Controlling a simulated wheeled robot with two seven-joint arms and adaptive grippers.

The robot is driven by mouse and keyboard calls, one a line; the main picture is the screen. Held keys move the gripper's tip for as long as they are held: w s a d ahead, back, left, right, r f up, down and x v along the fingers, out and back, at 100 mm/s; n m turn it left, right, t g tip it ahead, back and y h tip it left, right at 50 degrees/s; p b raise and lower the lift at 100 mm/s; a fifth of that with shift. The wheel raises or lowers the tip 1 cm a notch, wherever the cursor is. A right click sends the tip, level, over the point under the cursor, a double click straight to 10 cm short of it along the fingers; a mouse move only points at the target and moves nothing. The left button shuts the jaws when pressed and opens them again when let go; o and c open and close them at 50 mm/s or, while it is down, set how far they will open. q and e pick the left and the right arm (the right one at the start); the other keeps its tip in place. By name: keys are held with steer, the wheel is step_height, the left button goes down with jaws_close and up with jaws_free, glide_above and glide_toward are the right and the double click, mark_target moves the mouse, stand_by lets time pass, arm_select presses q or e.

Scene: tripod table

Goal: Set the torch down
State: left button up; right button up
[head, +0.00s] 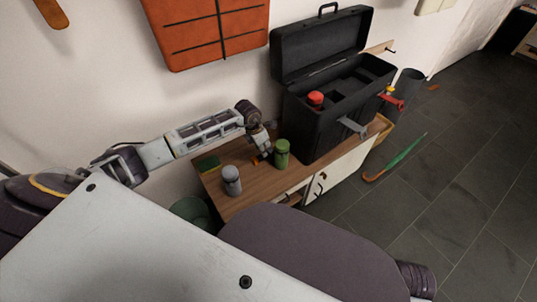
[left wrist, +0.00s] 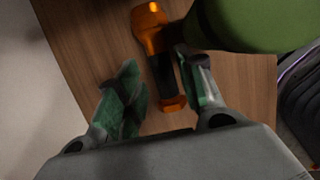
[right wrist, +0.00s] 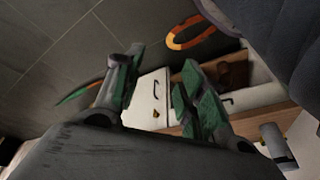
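The torch (left wrist: 163,65), orange at both ends with a black middle, lies along the wooden top (left wrist: 85,30) in the left wrist view. A small orange part of it (head: 257,161) shows in the head view. My left gripper (head: 263,152) is low over the top. Its fingers (left wrist: 158,64) are apart, with the torch between them, close to the right finger; I cannot tell whether they touch. My right gripper (right wrist: 160,66) is open and empty, above the floor and the cabinet front.
A green canister (head: 282,153) stands just right of my left gripper, and a grey canister (head: 232,181) nearer the front. A green sponge (head: 207,163) lies at the left. An open black toolbox (head: 335,117) fills the right side. Bare wood (head: 255,185) lies between the canisters.

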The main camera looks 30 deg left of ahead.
steer(key=shift+f, duration=0.1)
arm_select(q)
steer(key=shift+f, duration=0.45)
steer(key=shift+w+d+f+b, duration=0.1)
steer(key=shift+f+b, duration=0.25)
steer(key=shift+b, duration=0.05)
steer(key=shift+b+x, duration=0.35)
steer(key=shift+x, duration=0.5)
steer(key=shift+f, duration=0.45)
steer(key=shift+w+f, duration=0.15)
steer(key=shift+f, duration=0.15)
steer(key=shift+w+f+b, duration=0.1)
steer(key=shift+f+b, duration=0.05)
steer(key=shift+b, duration=0.15)
arm_select(e)
steer(key=shift+w+a+f+t+y, duration=0.15)
steer(key=shift+a+t+y, duration=0.15)
steer(key=shift+a, duration=0.15)
